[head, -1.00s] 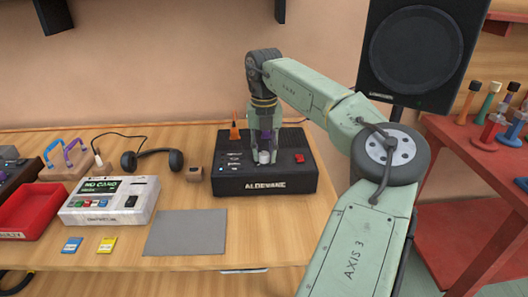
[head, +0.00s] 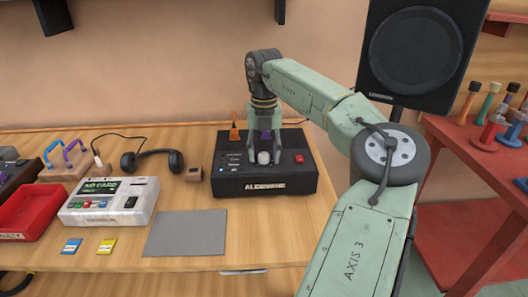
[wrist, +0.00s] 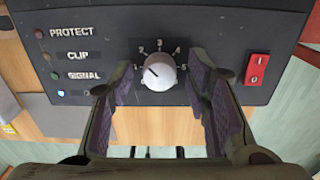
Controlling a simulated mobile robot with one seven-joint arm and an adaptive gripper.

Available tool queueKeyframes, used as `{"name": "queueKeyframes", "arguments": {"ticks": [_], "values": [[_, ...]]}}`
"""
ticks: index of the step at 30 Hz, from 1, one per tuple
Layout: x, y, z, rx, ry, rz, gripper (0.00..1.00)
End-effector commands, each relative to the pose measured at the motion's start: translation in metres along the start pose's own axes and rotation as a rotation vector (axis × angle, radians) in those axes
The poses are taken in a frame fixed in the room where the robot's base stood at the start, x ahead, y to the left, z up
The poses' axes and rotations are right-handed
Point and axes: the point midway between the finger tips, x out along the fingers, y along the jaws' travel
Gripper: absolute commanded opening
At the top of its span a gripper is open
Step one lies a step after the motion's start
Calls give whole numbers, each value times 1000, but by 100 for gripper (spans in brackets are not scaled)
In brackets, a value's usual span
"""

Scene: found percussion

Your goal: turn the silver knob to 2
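The silver knob (head: 263,158) is on the top panel of the black ALDEWANE box (head: 265,186). In the wrist view the round silver knob (wrist: 159,73) sits inside a numbered dial. Its dark pointer line aims up and left, seemingly between 1 and 2; the exact setting is hard to read. My gripper (head: 264,153) is over the knob, pointing down. In the wrist view my gripper (wrist: 161,76) is open, with one purple-lined finger on each side of the knob and a visible gap to it.
A red switch (wrist: 257,68) is on the panel right of the knob; indicator lights and labels are at left. An orange cone-like item (head: 234,132) stands behind the box's left side.

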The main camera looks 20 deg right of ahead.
Motion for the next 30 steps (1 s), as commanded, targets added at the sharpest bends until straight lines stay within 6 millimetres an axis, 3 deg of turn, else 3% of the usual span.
{"name": "queueKeyframes", "arguments": {"ticks": [11,24,30], "values": [[-7,0,0,0,0,0,46],[-92,1,0,0,-1,0,46],[-116,1,0,0,-1,1,46]]}}
